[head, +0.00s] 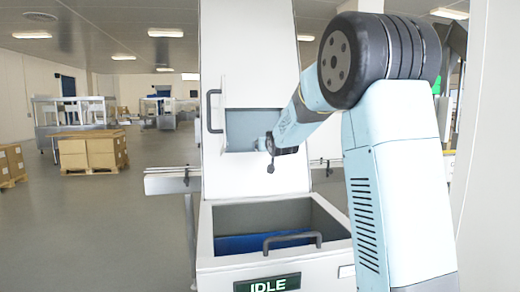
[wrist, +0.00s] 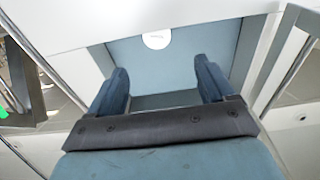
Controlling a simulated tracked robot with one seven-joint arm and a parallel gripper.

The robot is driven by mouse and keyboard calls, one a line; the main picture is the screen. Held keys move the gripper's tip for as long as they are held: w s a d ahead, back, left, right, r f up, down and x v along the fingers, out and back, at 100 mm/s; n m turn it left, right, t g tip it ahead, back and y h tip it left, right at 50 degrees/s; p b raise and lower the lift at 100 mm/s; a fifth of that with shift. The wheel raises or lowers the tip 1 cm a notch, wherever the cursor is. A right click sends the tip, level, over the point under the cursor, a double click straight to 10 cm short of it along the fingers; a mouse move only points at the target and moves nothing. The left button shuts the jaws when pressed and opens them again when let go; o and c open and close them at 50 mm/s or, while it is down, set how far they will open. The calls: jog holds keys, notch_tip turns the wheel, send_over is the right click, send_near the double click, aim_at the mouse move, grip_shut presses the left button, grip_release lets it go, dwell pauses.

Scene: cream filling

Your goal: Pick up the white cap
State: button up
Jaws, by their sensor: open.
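The white cap (wrist: 157,40) is a flat round disc in the wrist view. It lies on the blue-grey surface inside the machine's opening, near the top edge of the picture. My gripper (wrist: 162,75) is open, with a dark blue finger on each side and nothing between them. The cap appears beyond the fingertips and roughly centred between them. In the head view my gripper (head: 270,155) is at the machine's opening (head: 240,125). The cap cannot be made out in that view.
Below the opening is an open bin (head: 225,217) with a blue inside and an IDLE sign (head: 267,284). A side conveyor (head: 170,183) juts left. Boxes (head: 92,152) stand far left, with open floor nearer.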

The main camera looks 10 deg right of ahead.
jog(key=w, duration=0.3)
jog(key=w+f, duration=0.1)
jog(key=w, duration=0.2)
jog(key=shift+w+f, duration=0.2)
jog(key=shift+w, duration=0.15)
jog(key=shift+w+d+f, duration=0.1)
jog(key=shift+w+f, duration=0.1)
jog(key=shift+w, duration=0.65)
jog(key=shift+w+d+f, duration=0.1)
jog(key=shift+w+f, duration=0.05)
jog(key=shift+w, duration=0.7)
jog(key=shift+w+d+f, duration=0.1)
jog(key=shift+w+f, duration=0.1)
jog(key=shift+w, duration=0.65)
jog(key=shift+c, duration=0.3)
jog(key=c, duration=1)
